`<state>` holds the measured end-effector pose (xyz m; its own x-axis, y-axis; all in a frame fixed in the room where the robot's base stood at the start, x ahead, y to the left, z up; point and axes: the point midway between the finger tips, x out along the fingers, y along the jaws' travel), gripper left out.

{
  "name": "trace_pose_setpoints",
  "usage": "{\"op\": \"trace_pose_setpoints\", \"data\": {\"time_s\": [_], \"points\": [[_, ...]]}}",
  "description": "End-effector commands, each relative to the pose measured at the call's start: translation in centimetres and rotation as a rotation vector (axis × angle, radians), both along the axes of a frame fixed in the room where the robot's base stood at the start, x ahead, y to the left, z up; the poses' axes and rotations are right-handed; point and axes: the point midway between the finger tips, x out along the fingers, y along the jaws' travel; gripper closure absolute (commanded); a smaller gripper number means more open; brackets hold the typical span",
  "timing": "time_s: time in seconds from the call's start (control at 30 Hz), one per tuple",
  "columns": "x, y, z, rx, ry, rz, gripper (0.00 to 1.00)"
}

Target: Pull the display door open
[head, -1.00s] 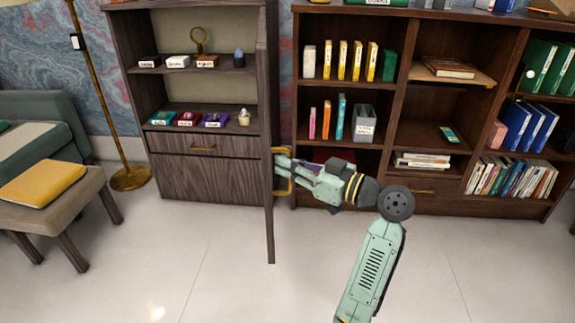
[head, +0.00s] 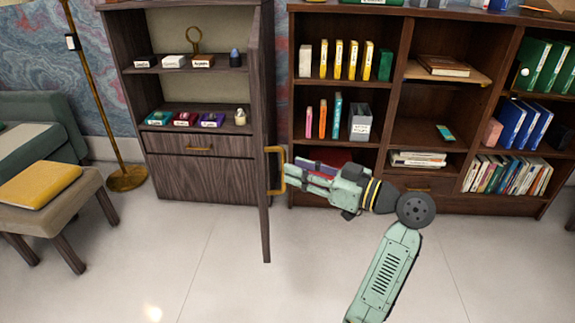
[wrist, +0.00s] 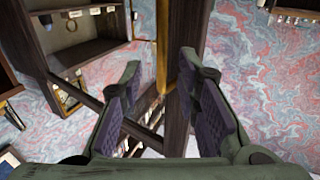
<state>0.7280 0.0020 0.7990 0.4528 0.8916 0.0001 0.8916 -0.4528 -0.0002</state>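The display door (head: 263,222) is a dark wood panel standing swung out from the cabinet (head: 205,178), its edge towards the head camera. Its brass handle (head: 281,184) is on the right face. My gripper (head: 292,172) is just right of the handle, pointing left at the door. In the wrist view my gripper (wrist: 160,75) is open with purple finger pads apart and nothing between them. The handle (wrist: 162,45) and door (wrist: 188,30) show ahead of the gap, beyond the fingertips.
The open cabinet shelves hold small labelled boxes (head: 212,120) and a ring ornament (head: 194,40). A bookcase (head: 400,130) stands close on the right behind my arm. The floor in front is clear.

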Motion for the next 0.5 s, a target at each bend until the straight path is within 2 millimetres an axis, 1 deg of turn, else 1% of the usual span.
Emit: {"op": "trace_pose_setpoints", "data": {"time_s": [0.03, 0.2, 0.33, 0.5], "points": [[-0.5, -1.1, 0.0, 0.0, -0.001, -0.004, 0.71], [-2.1, -4.3, 0.0, -0.001, 0.0, -0.003, 0.71], [-3.0, -6.0, 0.0, 0.0, 0.001, -0.002, 0.71], [-3.6, -6.9, 0.0, 0.0, 0.0, 0.001, 0.71]]}}
